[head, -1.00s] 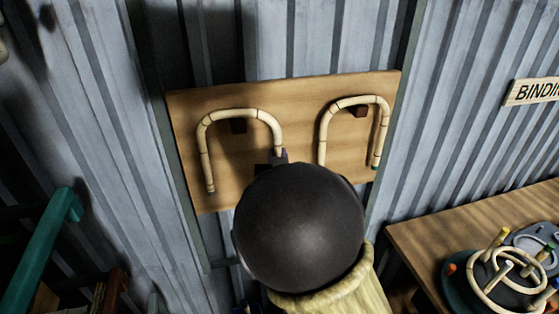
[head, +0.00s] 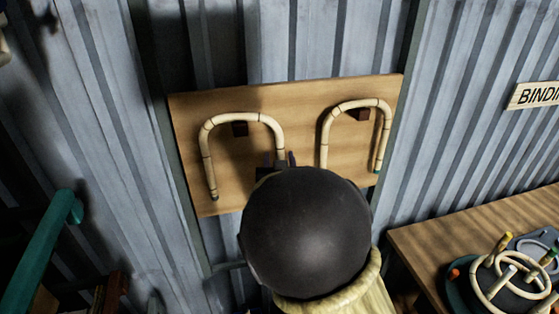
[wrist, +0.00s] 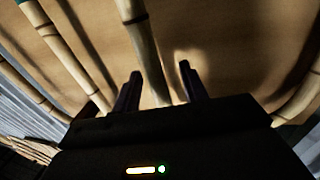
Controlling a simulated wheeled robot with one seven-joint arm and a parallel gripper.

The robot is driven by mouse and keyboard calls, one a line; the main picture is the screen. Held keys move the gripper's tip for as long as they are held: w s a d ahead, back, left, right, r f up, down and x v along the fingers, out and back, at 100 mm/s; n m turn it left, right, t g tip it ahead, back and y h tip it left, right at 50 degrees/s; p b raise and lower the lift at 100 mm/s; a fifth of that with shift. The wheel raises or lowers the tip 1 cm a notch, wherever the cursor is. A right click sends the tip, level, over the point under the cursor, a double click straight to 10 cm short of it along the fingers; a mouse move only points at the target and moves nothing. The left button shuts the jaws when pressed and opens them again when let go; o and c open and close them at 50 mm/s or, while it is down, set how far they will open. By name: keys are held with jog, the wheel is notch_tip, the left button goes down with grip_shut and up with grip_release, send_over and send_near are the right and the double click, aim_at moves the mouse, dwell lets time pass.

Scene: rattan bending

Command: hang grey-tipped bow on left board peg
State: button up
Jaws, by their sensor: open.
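A bent rattan bow (head: 208,162) hangs over the left peg (head: 239,129) of the wooden board (head: 300,105), its legs pointing down. Its left leg ends in a dark greyish tip. The lower end of its right leg is hidden behind my wrist in the head view. My gripper (head: 278,162) is at that right leg, with its fingers spread and apart. In the wrist view a rattan leg (wrist: 143,45) passes between the open fingers of my gripper (wrist: 160,85), with a gap to the right finger.
A second bow with a teal-green tip (head: 325,140) hangs on the right peg (head: 362,114), close to the right of my gripper. A workbench (head: 430,238) with rattan rings and tools stands at lower right. A teal rail (head: 45,245) is at lower left.

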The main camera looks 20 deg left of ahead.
jog(key=shift+s, duration=0.15)
jog(key=b+v, duration=0.5)
jog(key=v, duration=1.2)
jog(key=shift+s+d+b, duration=0.1)
jog(key=shift+b, duration=0.35)
